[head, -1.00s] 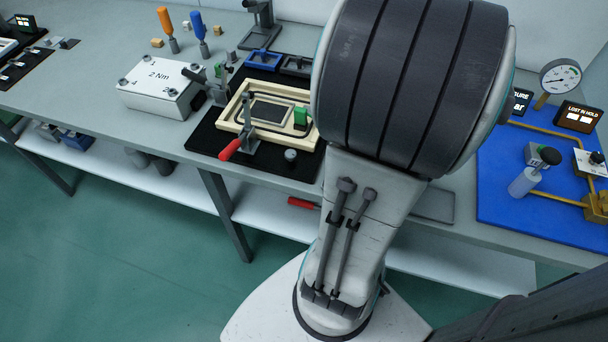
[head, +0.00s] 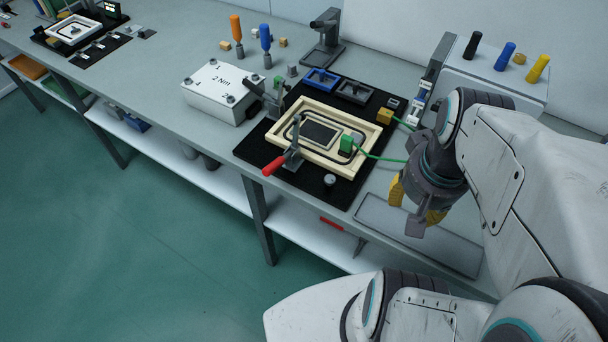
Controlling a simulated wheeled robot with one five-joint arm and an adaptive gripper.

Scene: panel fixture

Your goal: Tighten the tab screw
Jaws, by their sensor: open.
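A cream frame (head: 340,111) with a dark panel (head: 319,133) inside lies on a black mat (head: 268,160) on the bench. A green block (head: 346,143) sits at its right side, with a green wire running to a small yellow block (head: 384,116). A red-handled clamp (head: 275,165) stands at the frame's near edge, and a dark clamp (head: 258,88) at its left. I cannot make out a tab screw at this size. My gripper (head: 418,206) has yellow finger pads, points down and is open and empty, right of the mat over a grey tray (head: 440,245).
Orange-handled (head: 236,28) and blue-handled (head: 265,38) drivers stand at the back. A white box (head: 220,90) marked 2 Nm stands left of the mat. Black, blue and yellow handles (head: 505,57) stand on a box at the back right. A grey stand (head: 324,40) rises behind.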

